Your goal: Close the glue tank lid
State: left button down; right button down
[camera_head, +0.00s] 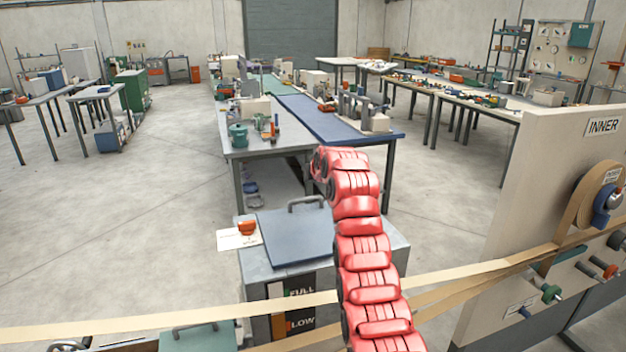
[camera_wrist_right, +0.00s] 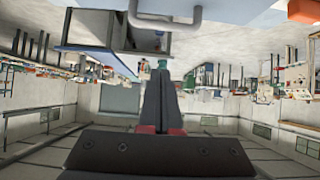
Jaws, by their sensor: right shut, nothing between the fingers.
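The glue tank (camera_head: 258,283) is a grey box with a FULL/LOW gauge on its front. Its blue-grey lid (camera_head: 288,240) lies over the top with a grey handle (camera_head: 305,202) at its far edge. I cannot tell whether the lid is raised. My red right arm reaches forward across the tank's right side; its gripper is hidden in the head view. In the right wrist view, which is upside down, my right gripper (camera_wrist_right: 160,78) is shut and empty. The lid handle (camera_wrist_right: 165,18) shows at the top of that picture, apart from the fingers. My left gripper is out of view.
Pale paper strips (camera_head: 150,319) cross in front of the tank. A panel marked INNER (camera_head: 530,170) with a tape roll stands at right. A workbench (camera_head: 265,150) is beyond the tank. A small card with an orange object (camera_head: 246,228) sits left of the lid.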

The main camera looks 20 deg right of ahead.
jog(key=shift+w+d+f+b, duration=0.1)
jog(key=shift+w+f+b, duration=0.4)
jog(key=shift+f, duration=0.5)
jog(key=shift+w+a+f+b, duration=0.1)
jog(key=shift+w+f+b, duration=0.2)
jog(key=shift+w+f, duration=0.5)
jog(key=shift+w+d+f+b, duration=0.1)
jog(key=shift+w+f+b, duration=0.3)
jog(key=shift+f, duration=0.8)
